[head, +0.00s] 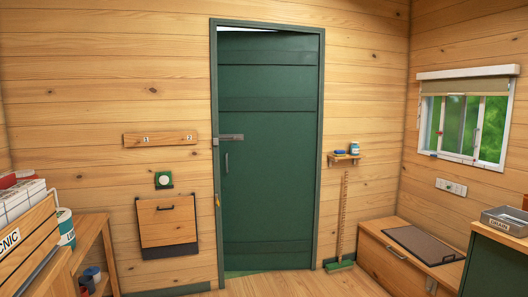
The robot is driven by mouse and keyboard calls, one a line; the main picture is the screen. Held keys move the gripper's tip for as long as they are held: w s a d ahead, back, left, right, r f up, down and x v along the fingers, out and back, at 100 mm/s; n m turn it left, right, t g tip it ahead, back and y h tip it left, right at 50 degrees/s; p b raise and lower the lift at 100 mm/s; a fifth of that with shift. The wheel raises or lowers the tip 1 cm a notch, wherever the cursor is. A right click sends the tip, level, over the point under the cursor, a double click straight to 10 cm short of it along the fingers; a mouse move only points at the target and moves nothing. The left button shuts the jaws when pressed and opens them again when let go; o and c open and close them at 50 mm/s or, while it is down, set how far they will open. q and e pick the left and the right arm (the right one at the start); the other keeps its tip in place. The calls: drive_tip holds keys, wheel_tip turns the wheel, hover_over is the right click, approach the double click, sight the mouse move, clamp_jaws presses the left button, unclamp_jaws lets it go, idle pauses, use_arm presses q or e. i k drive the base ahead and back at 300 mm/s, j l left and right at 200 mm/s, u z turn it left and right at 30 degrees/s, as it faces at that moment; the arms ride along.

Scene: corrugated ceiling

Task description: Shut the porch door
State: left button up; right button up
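The dark green porch door (268,170) stands in a green frame (215,80) in the middle of the wood-plank wall. It looks slightly ajar and swung away from me: a pale wedge shows above its top edge, and a strip of green sill (245,273) shows below it. A grey metal latch (230,137) sits at the door's left side, with a small upright pull handle (227,162) below it. Whether the latch is engaged I cannot tell. Neither of my grippers is in view.
A wooden bench chest (385,262) stands right of the door, and a broom (341,225) leans beside the frame. On the left are a wooden shelf (92,225) and a picnic crate (30,240). The floor (290,284) before the door is clear.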

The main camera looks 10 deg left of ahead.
sight(268, 94)
drive_tip(key=i, duration=0.85)
drive_tip(key=i+u, duration=0.1)
drive_tip(key=i, duration=0.75)
drive_tip(key=i+u, duration=0.1)
drive_tip(key=i, duration=1.6)
drive_tip(key=i+l+u, duration=0.1)
drive_tip(key=i, duration=0.75)
